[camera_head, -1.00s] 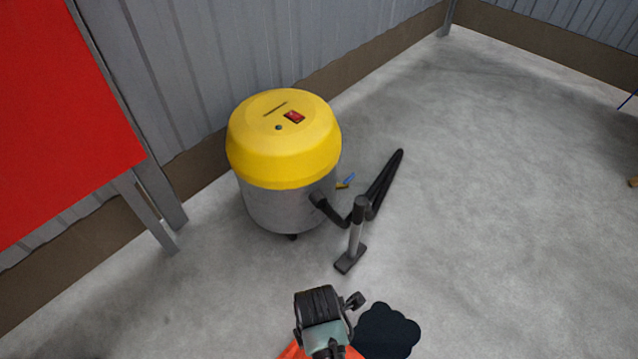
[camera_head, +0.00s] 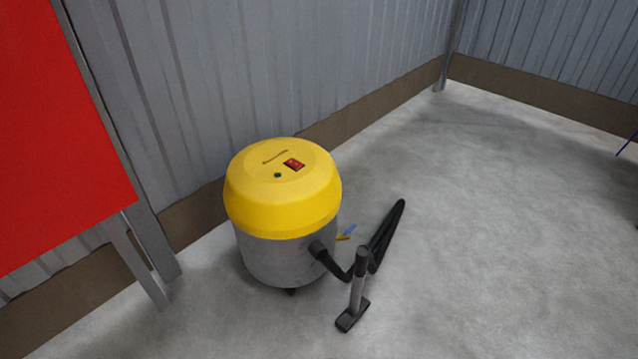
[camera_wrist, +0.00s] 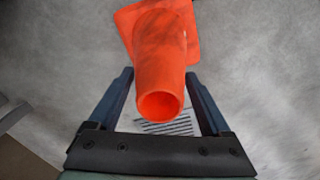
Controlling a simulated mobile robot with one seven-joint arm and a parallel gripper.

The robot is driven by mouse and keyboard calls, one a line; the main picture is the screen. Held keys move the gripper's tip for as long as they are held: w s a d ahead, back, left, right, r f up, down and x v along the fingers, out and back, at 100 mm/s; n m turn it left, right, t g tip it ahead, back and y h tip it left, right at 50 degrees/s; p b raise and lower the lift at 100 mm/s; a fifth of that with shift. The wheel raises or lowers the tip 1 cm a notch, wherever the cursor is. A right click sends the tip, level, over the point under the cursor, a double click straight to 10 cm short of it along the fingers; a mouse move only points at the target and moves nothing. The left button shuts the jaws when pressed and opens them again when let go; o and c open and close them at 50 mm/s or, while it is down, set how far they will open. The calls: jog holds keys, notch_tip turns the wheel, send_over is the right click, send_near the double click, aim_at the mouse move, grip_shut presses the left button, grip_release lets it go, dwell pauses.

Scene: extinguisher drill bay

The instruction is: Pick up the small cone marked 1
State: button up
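An orange cone (camera_wrist: 161,60) fills the upper middle of the wrist view. Its round open top faces the camera, and its square base spreads out behind, cut by the top edge. No number shows on the side in view. My gripper (camera_wrist: 159,74) is open, with one dark finger on each side of the cone. Gaps show between the fingers and the cone's top end; near the fingertips I cannot tell whether they touch it. Neither cone nor gripper shows in the head view now.
A yellow and grey vacuum (camera_head: 283,205) with a black hose and nozzle (camera_head: 353,315) stands by the wall. A red panel (camera_head: 55,140) on grey legs is at left. A striped patch (camera_wrist: 172,126) lies below the cone. Floor on the right is largely clear.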

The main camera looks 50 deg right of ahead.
grip_shut()
dwell(0.3)
